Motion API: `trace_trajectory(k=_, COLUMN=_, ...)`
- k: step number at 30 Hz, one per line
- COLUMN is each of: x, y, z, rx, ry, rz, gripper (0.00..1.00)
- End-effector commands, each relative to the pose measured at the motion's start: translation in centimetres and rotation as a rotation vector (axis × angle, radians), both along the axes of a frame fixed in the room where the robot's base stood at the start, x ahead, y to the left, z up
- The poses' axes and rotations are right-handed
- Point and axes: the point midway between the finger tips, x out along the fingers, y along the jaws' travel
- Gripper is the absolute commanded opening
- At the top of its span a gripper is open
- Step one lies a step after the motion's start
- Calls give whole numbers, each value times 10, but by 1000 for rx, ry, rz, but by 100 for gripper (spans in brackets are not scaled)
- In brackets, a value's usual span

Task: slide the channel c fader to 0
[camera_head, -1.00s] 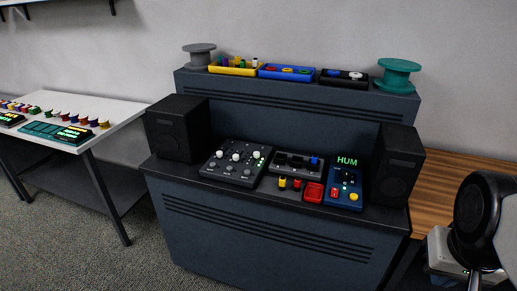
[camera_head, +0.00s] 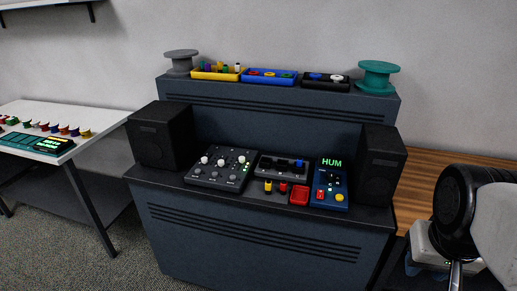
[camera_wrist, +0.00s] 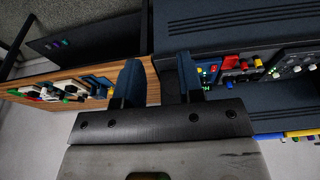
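The dark grey mixer (camera_head: 219,175) sits on the left part of the console's shelf. It has three white caps on top: a left one (camera_head: 204,160), a middle one (camera_head: 220,162) and a right one (camera_head: 241,159). The labels are too small to read, so I cannot tell which is channel C or its setting. The mixer also shows at the right edge of the wrist view (camera_wrist: 290,68). My gripper (camera_wrist: 160,78) is open and empty, with its two dark fingers apart. It is well away from the mixer. The fingers are not clearly visible in the head view.
Black speakers flank the shelf, left (camera_head: 161,136) and right (camera_head: 378,165). Right of the mixer are a connector panel (camera_head: 282,167), a red tray (camera_head: 299,195) and a blue box reading HUM (camera_head: 330,184). Trays and spools stand on the upper ledge. A wooden table (camera_head: 440,165) is at right.

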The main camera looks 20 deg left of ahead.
Motion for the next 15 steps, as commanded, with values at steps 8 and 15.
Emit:
trace_trajectory(k=8, x=36, y=10, z=15, rx=-1, ry=15, rz=38, gripper=54)
trace_trajectory(k=15, x=88, y=28, z=33, rx=-4, ry=33, rz=91, gripper=54)
